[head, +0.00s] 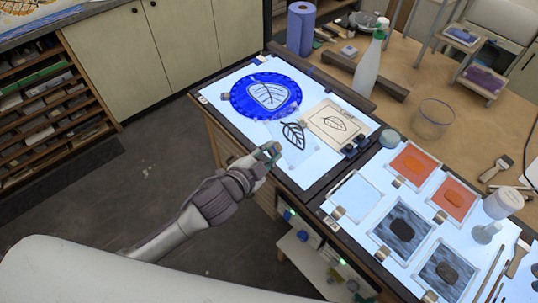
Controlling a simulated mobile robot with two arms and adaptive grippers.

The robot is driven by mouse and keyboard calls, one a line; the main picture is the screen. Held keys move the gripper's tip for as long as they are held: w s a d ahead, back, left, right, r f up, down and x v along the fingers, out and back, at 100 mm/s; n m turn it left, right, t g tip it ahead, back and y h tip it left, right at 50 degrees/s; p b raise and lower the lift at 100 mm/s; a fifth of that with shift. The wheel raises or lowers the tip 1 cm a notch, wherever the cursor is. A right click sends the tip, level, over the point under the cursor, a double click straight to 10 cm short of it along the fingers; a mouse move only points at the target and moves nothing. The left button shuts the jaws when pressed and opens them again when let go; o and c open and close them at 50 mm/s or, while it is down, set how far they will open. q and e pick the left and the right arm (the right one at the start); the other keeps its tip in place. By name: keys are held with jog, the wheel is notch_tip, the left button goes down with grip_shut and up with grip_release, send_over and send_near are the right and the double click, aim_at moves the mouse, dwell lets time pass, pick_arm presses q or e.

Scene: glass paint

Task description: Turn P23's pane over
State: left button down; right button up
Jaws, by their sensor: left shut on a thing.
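A clear pane with a black leaf drawing (293,136) is at the front edge of the far lit panel (221,91). My left gripper (270,153) comes in from the left and is shut on the near-left edge of this pane. I cannot tell whether the pane is lifted or touches the panel. No label reading P23 is legible. My right gripper is not in view.
The near lit panel (375,265) holds a clear pane (355,196), orange panes (412,164) and dark grey panes (402,230). A white spray bottle (368,72), a blue paper roll (300,28) and a glass bowl (430,118) stand behind. Open floor lies left of the bench.

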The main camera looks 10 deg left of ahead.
pick_arm(q)
jog(key=shift+d+m+t, duration=0.1)
jog(key=shift+m+t, duration=0.2)
jog(key=shift+m, duration=0.2)
jog(key=m+t+b, duration=0.1)
jog(key=m+b, duration=0.1)
jog(key=b, duration=0.1)
jog(key=m+t+b, duration=0.1)
jog(key=m+b, duration=0.2)
jog(key=b, duration=0.1)
jog(key=f+m+t+b, duration=0.1)
jog(key=m+b, duration=0.2)
jog(key=b, duration=0.1)
jog(key=shift+s+t+y, duration=0.15)
jog(key=shift+t+y, duration=0.15)
jog(key=shift+t, duration=0.1)
notch_tip(320, 180, down, 11)
jog(key=a+m+g+h+b, duration=0.1)
jog(key=m+h+b, duration=0.6)
jog(key=m+b, duration=1.2)
jog(key=shift+m+h, duration=0.4)
jog(key=shift+m, duration=0.7)
jog(key=shift+c, duration=1.4)
grip_release()
jog(key=shift+f, duration=0.1)
